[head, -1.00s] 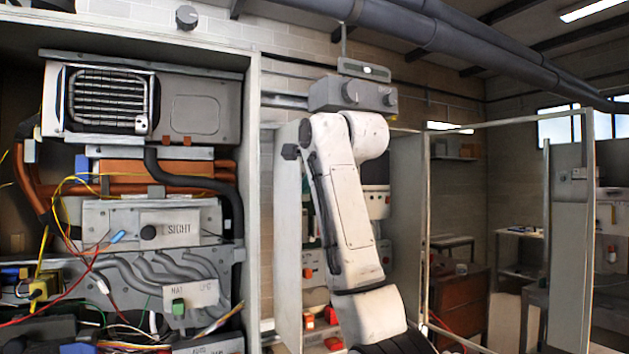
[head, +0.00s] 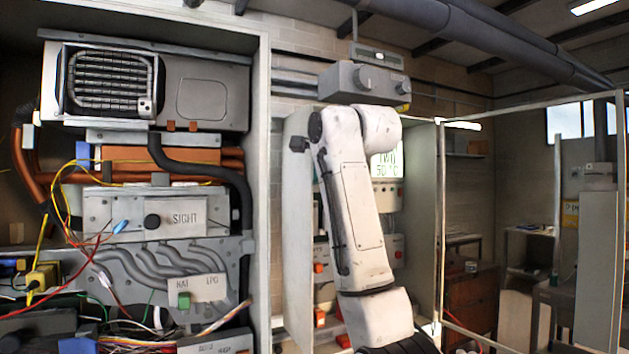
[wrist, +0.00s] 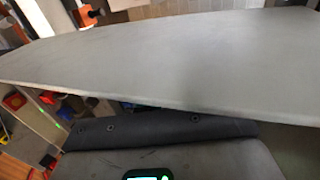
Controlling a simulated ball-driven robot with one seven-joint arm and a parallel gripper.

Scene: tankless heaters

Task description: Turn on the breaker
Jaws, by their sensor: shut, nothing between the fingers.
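I cannot tell which part is the breaker. An open pale cabinet (head: 297,225) stands behind my arm in the head view, with small orange-red blocks (head: 318,268) and a light panel (head: 389,196) inside. My arm covers much of its interior. My gripper's fingers do not show in either view. The wrist view is mostly filled by a broad grey surface (wrist: 170,60) close to the camera, so no contact can be judged.
A grey box with knobs (head: 365,78) hangs above my arm. A metal frame (head: 440,220) and a wooden drawer unit (head: 470,297) stand at right.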

